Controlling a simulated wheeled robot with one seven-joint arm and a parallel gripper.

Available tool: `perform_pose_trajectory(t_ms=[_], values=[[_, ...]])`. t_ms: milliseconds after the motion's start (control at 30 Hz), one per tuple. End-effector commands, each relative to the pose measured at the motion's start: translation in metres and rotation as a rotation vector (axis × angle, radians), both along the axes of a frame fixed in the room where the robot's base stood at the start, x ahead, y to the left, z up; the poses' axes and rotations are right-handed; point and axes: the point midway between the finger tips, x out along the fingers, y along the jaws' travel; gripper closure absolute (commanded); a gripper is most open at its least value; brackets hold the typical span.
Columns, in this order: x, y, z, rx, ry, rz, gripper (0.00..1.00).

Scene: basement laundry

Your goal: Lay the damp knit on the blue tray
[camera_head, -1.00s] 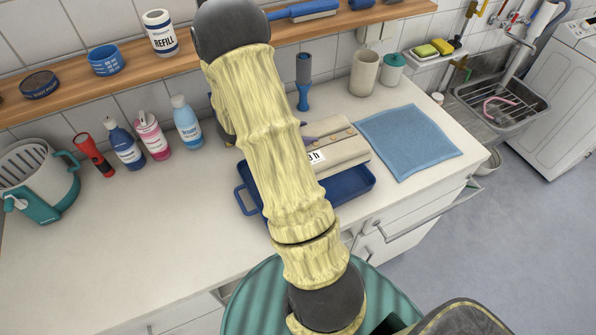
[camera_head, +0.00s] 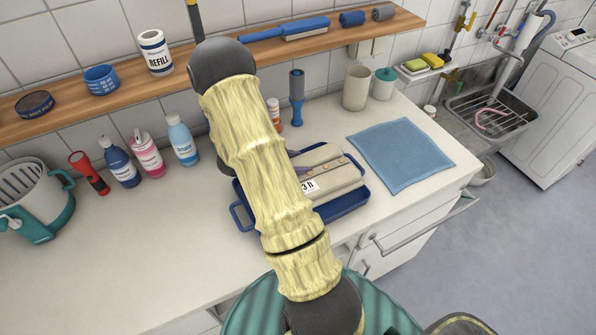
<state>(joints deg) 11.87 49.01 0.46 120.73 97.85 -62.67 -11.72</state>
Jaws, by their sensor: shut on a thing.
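The damp knit (camera_head: 335,174) is a folded beige piece with a row of buttons and a white tag reading "3 h". It is over the blue tray (camera_head: 352,204), with the tray's rim and handle showing at its front, right and left. I cannot tell if it rests fully on the tray or is a little above it. My arm in its yellow sleeve crosses the middle of the view and covers the left part of the knit and tray. My gripper is hidden behind the arm.
A blue cloth (camera_head: 400,155) lies right of the tray. Several bottles, a red torch (camera_head: 89,172) and a teal-white basket (camera_head: 36,205) stand on the left. A blue-handled tool (camera_head: 297,100) and a beige cup (camera_head: 357,88) stand behind. The counter's left front is clear.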

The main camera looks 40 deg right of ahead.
Motion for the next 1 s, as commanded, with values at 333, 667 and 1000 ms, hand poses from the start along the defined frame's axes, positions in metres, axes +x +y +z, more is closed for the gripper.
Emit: perform_pose_trajectory(t_ms=[333, 667, 1000], values=[[-0.001, 0.0, -0.026, 0.0, 0.005, -0.001, 0.85], [-0.001, 0.0, -0.041, -0.001, 0.0, 0.0, 0.85], [0.0, 0.0, -0.042, 0.0, 0.001, 0.0, 0.28]])
